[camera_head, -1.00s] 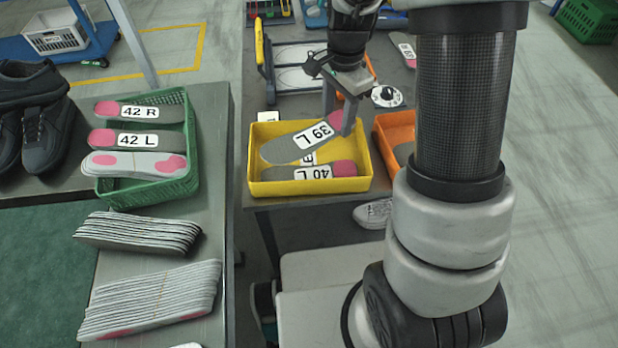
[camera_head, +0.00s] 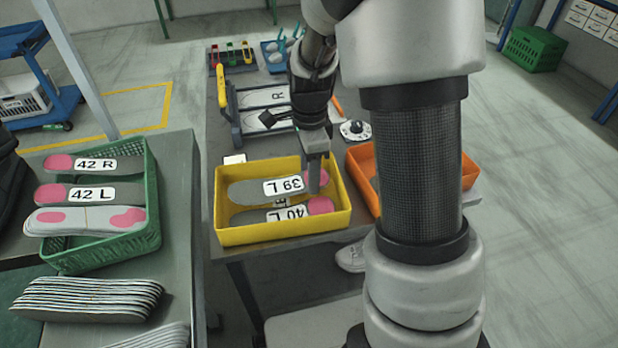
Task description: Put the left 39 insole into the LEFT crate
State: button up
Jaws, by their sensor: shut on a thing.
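The 39 L insole (camera_head: 250,190), grey with a pink heel, is inside the yellow crate (camera_head: 285,234), roughly level, beside and behind a 40 L insole (camera_head: 272,215). My gripper (camera_head: 316,188) points down into the crate's right side and is shut on the pink end of the 39 L insole. The fingertips are partly hidden against the insole. I cannot tell whether the insole rests on the crate floor. No word LEFT is readable on any crate; the yellow one is left of the orange crate (camera_head: 362,180).
A green basket (camera_head: 150,235) with insoles marked 42 R and 42 L stands on the left table, behind a stack of insoles (camera_head: 88,298). My arm hides part of the orange crate.

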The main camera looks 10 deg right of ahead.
jog(key=shift+f, duration=0.45)
jog(key=shift+f, duration=0.6)
jog(key=shift+b, duration=0.3)
jog(key=o, duration=1)
jog(key=shift+o, duration=0.2)
jog(key=shift+r, duration=0.1)
